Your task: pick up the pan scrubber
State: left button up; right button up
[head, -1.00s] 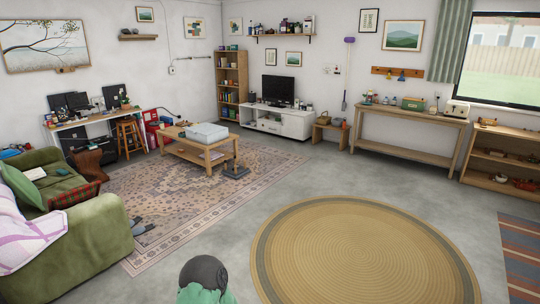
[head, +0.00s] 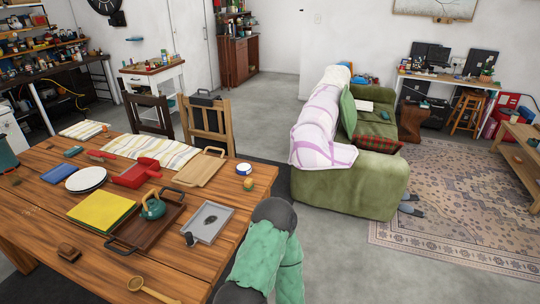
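I cannot surely tell which thing is the pan scrubber. A small brown block-like object (head: 68,252) lies on the near left part of the wooden dining table (head: 110,262) and might be it; its details are too small to be certain. Other small things on the table, such as a dark one (head: 189,239) by the grey tray (head: 209,222), are also unclear. Neither of my grippers shows in the head view.
The table holds a brown tray (head: 170,222) with a teal kettle (head: 152,205), a yellow folded cloth (head: 101,211), a red pan (head: 137,172), plates (head: 86,179) and a wooden spoon (head: 150,290). Chairs (head: 207,128) stand behind. A green sofa (head: 350,190) stands right; grey floor (head: 330,250) lies between.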

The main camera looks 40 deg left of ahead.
aim_at(249, 184)
jog(key=i+u, duration=0.5)
jog(key=i, duration=1.3)
jog(key=i+l+u, duration=0.15)
jog(key=i+u, duration=0.3)
jog(key=i+l+u, duration=0.35)
jog(key=i+u, duration=0.15)
